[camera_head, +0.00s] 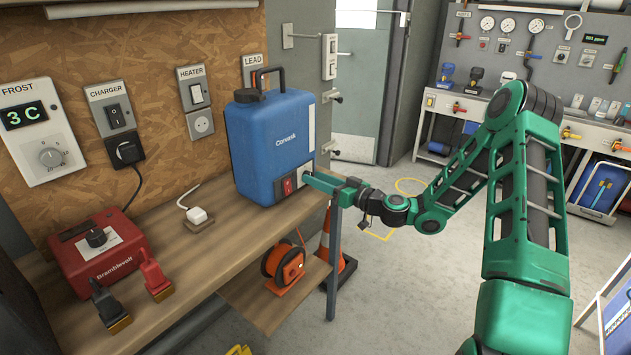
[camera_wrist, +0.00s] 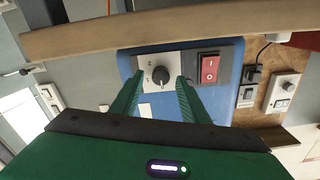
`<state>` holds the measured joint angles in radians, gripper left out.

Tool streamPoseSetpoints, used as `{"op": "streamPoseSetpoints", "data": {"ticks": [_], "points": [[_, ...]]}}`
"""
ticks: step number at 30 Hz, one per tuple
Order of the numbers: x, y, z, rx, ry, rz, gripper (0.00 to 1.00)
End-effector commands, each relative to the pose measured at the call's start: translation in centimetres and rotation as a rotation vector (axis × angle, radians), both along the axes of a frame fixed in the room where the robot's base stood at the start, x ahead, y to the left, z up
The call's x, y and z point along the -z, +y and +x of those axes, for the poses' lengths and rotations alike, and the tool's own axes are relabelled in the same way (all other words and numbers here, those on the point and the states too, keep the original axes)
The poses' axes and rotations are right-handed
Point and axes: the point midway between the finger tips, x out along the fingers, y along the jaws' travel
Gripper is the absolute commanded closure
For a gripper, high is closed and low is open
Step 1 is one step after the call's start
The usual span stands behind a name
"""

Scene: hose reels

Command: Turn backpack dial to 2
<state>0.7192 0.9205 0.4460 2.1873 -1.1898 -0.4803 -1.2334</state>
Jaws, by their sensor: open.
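The blue Corvask backpack (camera_head: 262,150) stands upright on the wooden bench, with a red switch (camera_head: 287,186) low on its front. In the wrist view, which sees the scene upside down, its dark round dial (camera_wrist: 160,75) sits on a pale plate (camera_wrist: 170,58) beside the red switch (camera_wrist: 210,67). My gripper (camera_head: 308,177) reaches the lower right of the backpack's front. In the wrist view my gripper (camera_wrist: 160,80) is open, one green finger on each side of the dial, with visible gaps. My gripper hides the dial in the head view.
On the bench (camera_head: 235,228) are a red Bramblevolt charger (camera_head: 100,250) with two clamps and a white plug (camera_head: 197,215). An orange hose reel (camera_head: 284,263) sits on the lower shelf. A cone (camera_head: 338,260) stands beside the bench. The floor to the right is partly open.

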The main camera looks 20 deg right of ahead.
Motion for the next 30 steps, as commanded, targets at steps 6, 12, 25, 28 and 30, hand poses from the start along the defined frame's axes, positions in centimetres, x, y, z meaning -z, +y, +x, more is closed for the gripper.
{"op": "streamPoseSetpoints", "data": {"ticks": [6,12,25,28,30], "points": [[0.0,0.41,0.54,-0.001,0.001,0.0,0.59],[0.01,0.41,0.52,0.0,0.001,0.0,0.63],[0.04,0.34,0.52,0.0,0.01,0.012,1.0],[0.04,0.32,0.52,0.001,0.028,0.037,1.0],[0.05,0.3,0.52,0.001,0.047,0.063,1.0]]}}
